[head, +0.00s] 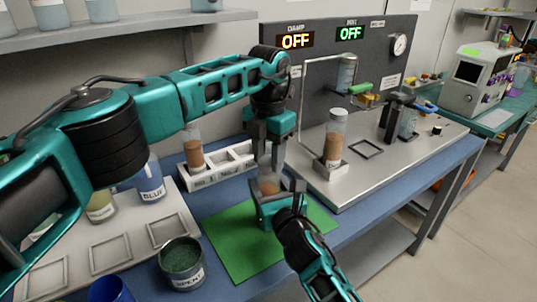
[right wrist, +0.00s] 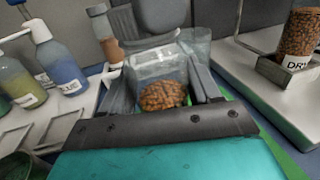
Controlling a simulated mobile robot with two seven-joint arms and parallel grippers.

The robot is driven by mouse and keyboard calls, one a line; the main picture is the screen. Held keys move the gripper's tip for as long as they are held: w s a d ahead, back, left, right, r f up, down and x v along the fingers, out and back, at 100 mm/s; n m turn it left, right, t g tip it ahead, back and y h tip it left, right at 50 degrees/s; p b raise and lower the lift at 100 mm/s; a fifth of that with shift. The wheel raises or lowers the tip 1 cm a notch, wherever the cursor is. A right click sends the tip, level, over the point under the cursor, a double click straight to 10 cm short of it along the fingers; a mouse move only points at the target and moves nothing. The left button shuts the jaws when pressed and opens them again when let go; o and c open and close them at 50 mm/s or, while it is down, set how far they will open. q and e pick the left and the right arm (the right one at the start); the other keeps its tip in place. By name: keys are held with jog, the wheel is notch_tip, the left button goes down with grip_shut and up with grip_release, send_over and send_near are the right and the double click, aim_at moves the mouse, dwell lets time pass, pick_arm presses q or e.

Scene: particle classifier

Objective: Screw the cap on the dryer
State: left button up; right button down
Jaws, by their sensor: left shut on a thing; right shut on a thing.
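A clear jar with brown granules in its lower part, which I take to be the dryer (head: 268,186), is upright above the green mat. It also shows close up in the right wrist view (right wrist: 162,95). My right gripper (head: 277,192) is shut around its lower part from the front. My left gripper (head: 271,142) points down from above at the jar's upper end and is shut. The cap is mostly hidden between the left fingers. I cannot tell how it sits on the rim.
The green mat (head: 235,250) lies below. A tube with brown granules (head: 335,140) stands in a holder on the machine's plate at right. A white rack (head: 228,160) is behind. Blue-labelled bottle (head: 149,180) and spent-particle cup (head: 182,262) are at left.

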pick_arm(q)
jog(key=m, duration=0.7)
jog(key=shift+m, duration=0.3)
jog(key=m, duration=0.6)
jog(key=shift+m, duration=0.4)
jog(key=o, duration=1.2)
jog(key=shift+o, duration=0.2)
notch_tip(320, 180, up, 12)
pick_arm(e)
jog(key=shift+c, duration=0.8)
grip_release()
